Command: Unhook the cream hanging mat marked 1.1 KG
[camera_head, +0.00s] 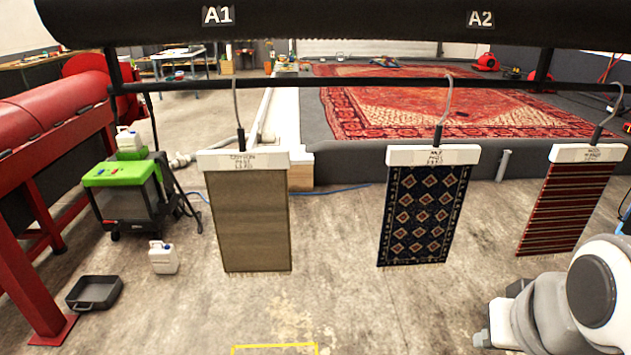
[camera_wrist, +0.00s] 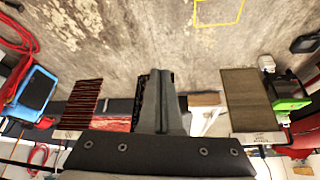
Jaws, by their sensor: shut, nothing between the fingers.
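A plain beige-tan mat (camera_head: 248,220), the nearest to cream, hangs upright at the left from a white header bar (camera_head: 243,160) and a hook on the dark rail. Its label is too small to read surely. It also shows in the upside-down wrist view (camera_wrist: 248,100). My gripper (camera_wrist: 160,74) is shut and empty, well apart from this mat. In the head view part of my gripper (camera_head: 484,339) shows at the lower right, below the hanging mats.
A dark blue patterned mat (camera_head: 424,215) hangs in the middle and a red striped mat (camera_head: 565,208) at the right. The dark rail (camera_head: 350,84) runs above. A green-lidded cart (camera_head: 125,190), white jug (camera_head: 163,258) and grey tray (camera_head: 95,293) stand left. The central floor is clear.

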